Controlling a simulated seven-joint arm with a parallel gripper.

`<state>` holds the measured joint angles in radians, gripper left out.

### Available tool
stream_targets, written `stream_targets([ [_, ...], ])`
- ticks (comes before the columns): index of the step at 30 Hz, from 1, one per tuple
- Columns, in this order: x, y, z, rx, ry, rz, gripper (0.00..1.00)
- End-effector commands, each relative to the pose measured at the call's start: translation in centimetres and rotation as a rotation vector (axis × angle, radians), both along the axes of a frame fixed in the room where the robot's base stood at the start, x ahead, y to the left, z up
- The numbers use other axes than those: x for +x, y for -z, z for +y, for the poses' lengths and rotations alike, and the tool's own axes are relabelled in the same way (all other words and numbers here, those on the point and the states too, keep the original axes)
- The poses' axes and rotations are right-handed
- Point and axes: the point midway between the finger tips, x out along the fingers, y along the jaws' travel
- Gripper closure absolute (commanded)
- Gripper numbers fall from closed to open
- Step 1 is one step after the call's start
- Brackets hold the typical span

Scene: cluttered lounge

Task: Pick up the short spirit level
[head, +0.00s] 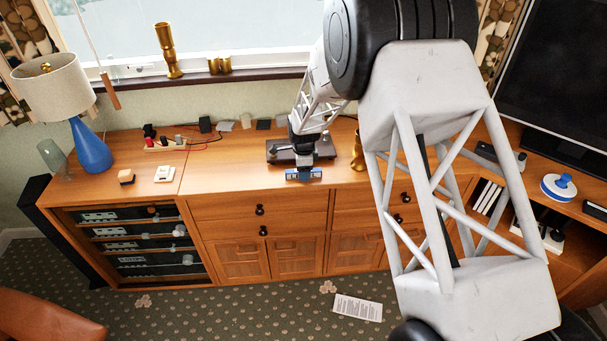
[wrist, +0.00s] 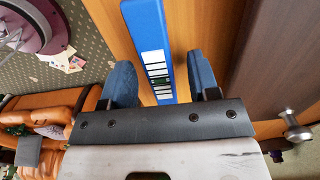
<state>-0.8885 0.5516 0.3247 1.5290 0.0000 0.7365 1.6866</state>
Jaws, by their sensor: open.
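The short spirit level (wrist: 158,60) is a blue bar with a white and black label and a green vial. In the wrist view it lies lengthwise between the two blue fingers of my gripper (wrist: 160,68), over the wood surface. The near end of the level is hidden behind the gripper's dark body. In the head view, a small blue patch (head: 304,174) shows at the sideboard's front edge below my wrist; I cannot separate level from fingers there.
The wooden sideboard (head: 230,178) carries a blue lamp (head: 91,146), a power strip with plugs (head: 165,144), small dark and grey blocks, and a brass candlestick (head: 357,152). A television (head: 560,70) stands at the right. The sideboard top left of my gripper is mostly clear.

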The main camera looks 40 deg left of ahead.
Motion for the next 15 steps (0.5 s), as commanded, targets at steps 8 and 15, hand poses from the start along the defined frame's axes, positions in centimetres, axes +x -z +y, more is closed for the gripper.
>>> stream_targets([
  [8,0.01,0.64,-0.01,0.0,0.0,0.0,0.45],
  [15,0.01,0.63,-0.01,0.0,0.0,0.0,0.45],
])
